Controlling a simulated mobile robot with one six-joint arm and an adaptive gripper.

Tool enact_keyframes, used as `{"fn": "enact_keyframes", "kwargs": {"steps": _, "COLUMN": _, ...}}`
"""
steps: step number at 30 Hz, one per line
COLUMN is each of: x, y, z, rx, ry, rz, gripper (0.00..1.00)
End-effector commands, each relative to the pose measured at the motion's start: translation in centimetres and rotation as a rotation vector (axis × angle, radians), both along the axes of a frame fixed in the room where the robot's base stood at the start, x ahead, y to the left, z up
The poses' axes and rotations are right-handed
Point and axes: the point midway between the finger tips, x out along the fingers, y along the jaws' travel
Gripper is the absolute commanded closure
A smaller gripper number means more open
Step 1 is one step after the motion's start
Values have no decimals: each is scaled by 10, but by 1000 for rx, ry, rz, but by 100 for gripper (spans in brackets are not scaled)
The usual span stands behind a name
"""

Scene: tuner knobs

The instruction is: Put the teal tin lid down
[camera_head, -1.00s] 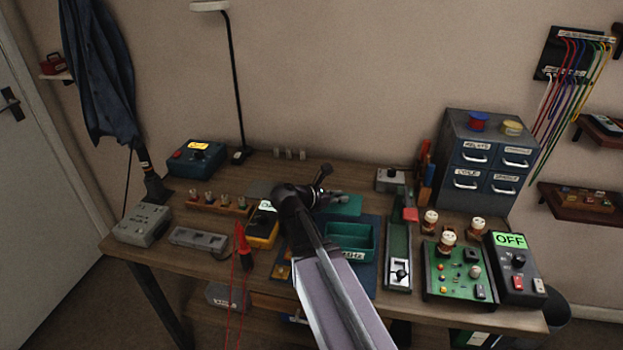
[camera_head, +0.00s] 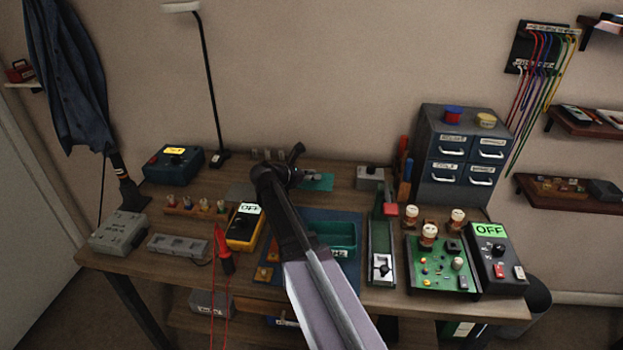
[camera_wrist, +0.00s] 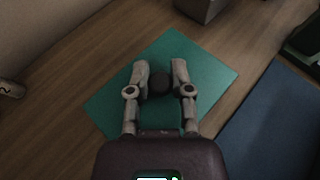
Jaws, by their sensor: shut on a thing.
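The teal tin lid (camera_head: 318,182) is a flat teal plate over the back middle of the desk, behind the open teal tin (camera_head: 333,237). In the wrist view the lid (camera_wrist: 205,83) lies flat under my gripper, with a dark round knob at its centre. My gripper (camera_wrist: 160,78) has its two fingers on either side of this knob and is shut on it. The lid is over bare wood beside the blue mat. I cannot tell whether its underside touches the desk. My arm hides part of the lid in the head view.
The blue mat (camera_wrist: 272,130) is right of the lid in the wrist view. A grey box (camera_head: 370,177) stands right of the lid, near the drawer cabinet (camera_head: 462,152). A lamp (camera_head: 208,90) stands at the back left. Bare wood surrounds the lid.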

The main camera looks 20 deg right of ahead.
Motion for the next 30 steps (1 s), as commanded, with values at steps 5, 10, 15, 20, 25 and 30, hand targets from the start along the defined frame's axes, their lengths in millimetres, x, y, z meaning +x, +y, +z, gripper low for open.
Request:
{"fn": "enact_keyframes", "kwargs": {"steps": 5, "x": 32, "y": -9, "z": -3, "rx": 0, "ry": 0, "rz": -1, "gripper": 100}}
{"fn": "enact_keyframes", "kwargs": {"steps": 10, "x": 42, "y": -12, "z": -4, "rx": 0, "ry": 0, "rz": -1, "gripper": 100}}
{"fn": "enact_keyframes", "kwargs": {"steps": 15, "x": 42, "y": -12, "z": -4, "rx": 0, "ry": 0, "rz": -1, "gripper": 100}}
{"fn": "enact_keyframes", "kwargs": {"steps": 20, "x": 42, "y": -13, "z": -4, "rx": 0, "ry": 0, "rz": -1, "gripper": 100}}
{"fn": "enact_keyframes", "kwargs": {"steps": 25, "x": 41, "y": -13, "z": -9, "rx": 0, "ry": -1, "rz": -1, "gripper": 100}}
{"fn": "enact_keyframes", "kwargs": {"steps": 30, "x": 41, "y": -13, "z": -22, "rx": 0, "ry": -1, "rz": -1, "gripper": 100}}
